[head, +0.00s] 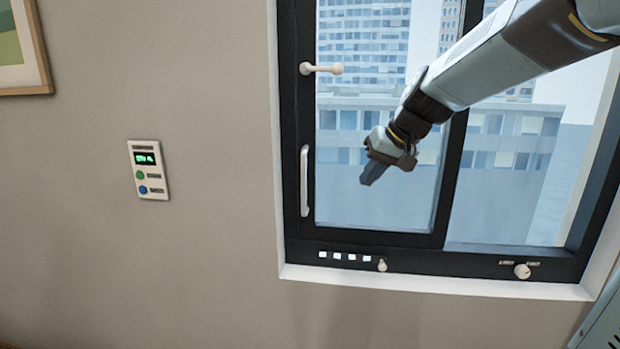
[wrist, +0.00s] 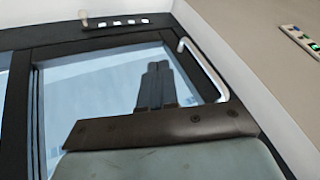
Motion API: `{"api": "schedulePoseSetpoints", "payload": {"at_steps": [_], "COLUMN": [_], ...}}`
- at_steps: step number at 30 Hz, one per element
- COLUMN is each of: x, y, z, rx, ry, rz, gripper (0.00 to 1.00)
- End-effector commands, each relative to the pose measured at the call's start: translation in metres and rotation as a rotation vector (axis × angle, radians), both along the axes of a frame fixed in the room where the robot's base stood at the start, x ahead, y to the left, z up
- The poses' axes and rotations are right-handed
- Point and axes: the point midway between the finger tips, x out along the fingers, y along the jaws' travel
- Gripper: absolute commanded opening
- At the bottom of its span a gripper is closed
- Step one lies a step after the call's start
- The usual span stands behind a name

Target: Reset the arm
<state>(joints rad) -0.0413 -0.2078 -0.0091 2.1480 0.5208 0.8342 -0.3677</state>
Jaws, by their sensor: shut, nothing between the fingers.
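My arm reaches in from the upper right in the head view. My gripper (head: 372,174) is in front of the left window pane, pointing down and left. It is shut and empty. In the wrist view the two dark fingers of my gripper (wrist: 155,70) lie side by side against the pane, with no gap to be seen between them. The white vertical window handle (head: 304,181) is left of my gripper, apart from it in the head view. The handle also shows in the wrist view (wrist: 203,70), right of the fingers.
The dark window frame (head: 294,230) has a lever (head: 322,69), a row of lit switches (head: 345,256) and a knob (head: 522,271). A small wall panel (head: 148,170) and a framed picture (head: 20,50) are at left. A grey metal edge (head: 603,325) shows at lower right. The wall between is bare.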

Motion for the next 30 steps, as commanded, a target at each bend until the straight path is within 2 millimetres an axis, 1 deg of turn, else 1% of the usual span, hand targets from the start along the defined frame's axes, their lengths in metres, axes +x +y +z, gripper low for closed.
{"api": "schedulePoseSetpoints", "payload": {"at_steps": [1,9,15,18,21,24,27,30], "x": [-0.017,-0.097,-0.152,-0.176,-0.194,-0.206,-0.213,-0.214], "y": [-0.006,-0.037,-0.06,-0.071,-0.08,-0.086,-0.089,-0.09], "z": [0.003,0.001,-0.008,-0.014,-0.02,-0.024,-0.027,-0.028], "rx": [-0.021,-0.138,-0.226,-0.267,-0.3,-0.324,-0.336,-0.34], "ry": [-0.006,-0.016,-0.033,-0.041,-0.05,-0.055,-0.058,-0.058], "rz": [-0.007,-0.063,-0.116,-0.146,-0.17,-0.19,-0.199,-0.202], "gripper": [0.0,0.0,0.0,0.0,0.0,0.0,0.0,0.0]}}
